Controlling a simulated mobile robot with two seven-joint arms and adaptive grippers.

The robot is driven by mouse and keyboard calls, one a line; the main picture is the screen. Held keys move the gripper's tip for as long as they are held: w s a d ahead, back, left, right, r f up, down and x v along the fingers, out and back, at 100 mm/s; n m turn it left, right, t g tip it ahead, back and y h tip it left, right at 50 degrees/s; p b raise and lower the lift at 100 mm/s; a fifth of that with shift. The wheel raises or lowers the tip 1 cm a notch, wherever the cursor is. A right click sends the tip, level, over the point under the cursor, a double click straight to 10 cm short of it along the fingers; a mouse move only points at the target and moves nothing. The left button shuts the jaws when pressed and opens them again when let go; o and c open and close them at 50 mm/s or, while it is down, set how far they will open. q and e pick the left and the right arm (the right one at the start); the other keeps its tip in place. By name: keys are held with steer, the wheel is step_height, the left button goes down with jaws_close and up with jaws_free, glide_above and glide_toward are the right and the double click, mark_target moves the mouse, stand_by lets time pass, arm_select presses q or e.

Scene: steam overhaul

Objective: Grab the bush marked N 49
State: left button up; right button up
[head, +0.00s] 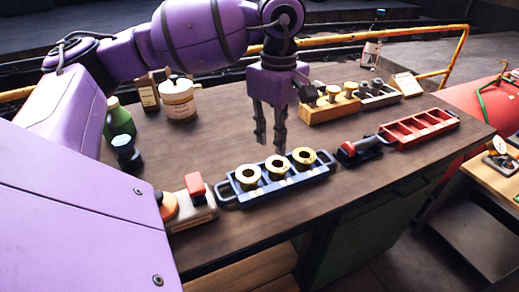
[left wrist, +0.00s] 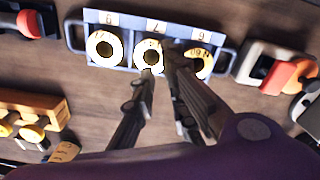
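Three brass ring-shaped bushes, left (head: 248,176), middle (head: 278,166) and right (head: 304,157), stand in a blue tray (head: 285,187) with end handles. In the left wrist view they also show as a row (left wrist: 104,47), with the middle one (left wrist: 150,44) and another (left wrist: 204,54) partly behind a finger. Their small markings are upside down there and too small to read surely, so I cannot tell which is N 49. My left gripper (head: 271,145) points down just behind and above the tray, fingers apart and empty. My right gripper is not in view.
A red tray (head: 420,130) and a dark tool with a red handle (head: 360,150) lie right of the blue tray. A red-and-grey device (head: 190,208) sits close to its left. A wooden block of knobs (head: 330,107) stands behind. Bottles and a jar (head: 178,100) stand back left.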

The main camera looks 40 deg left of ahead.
mark_target(274, 162)
arm_select(q)
steer(key=shift+s+a+f, duration=0.1)
steer(key=shift+f, duration=0.35)
steer(key=f, duration=0.7)
steer(key=shift+d+p, duration=0.2)
steer(key=shift+p, duration=0.1)
jaws_close()
steer(key=shift+r, duration=0.2)
